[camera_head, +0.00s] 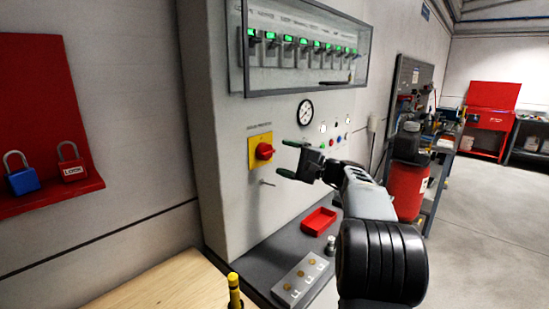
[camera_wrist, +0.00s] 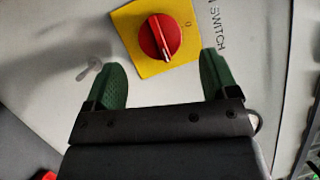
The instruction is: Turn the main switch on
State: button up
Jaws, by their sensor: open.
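The main switch is a red rotary knob (camera_head: 264,151) on a yellow square plate (camera_head: 254,146), set on the pale cabinet front. In the wrist view the knob (camera_wrist: 160,37) shows a pointer line, with a "0" marked near it on the yellow plate (camera_wrist: 181,13). My gripper (camera_head: 284,159) has green fingers and stands open and empty, just right of the knob in the head view. In the wrist view my gripper (camera_wrist: 166,75) has its fingers spread below and to either side of the knob, which appears between them and apart from both.
A small key-like metal part (camera_head: 267,183) sticks out below the switch. A gauge (camera_head: 306,112) and a glazed breaker box (camera_head: 305,50) are above. A red tray (camera_head: 319,221) lies on the ledge below.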

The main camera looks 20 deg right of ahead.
jog(key=b+v, duration=0.1)
jog(key=v, duration=0.8)
jog(key=shift+d, duration=0.1)
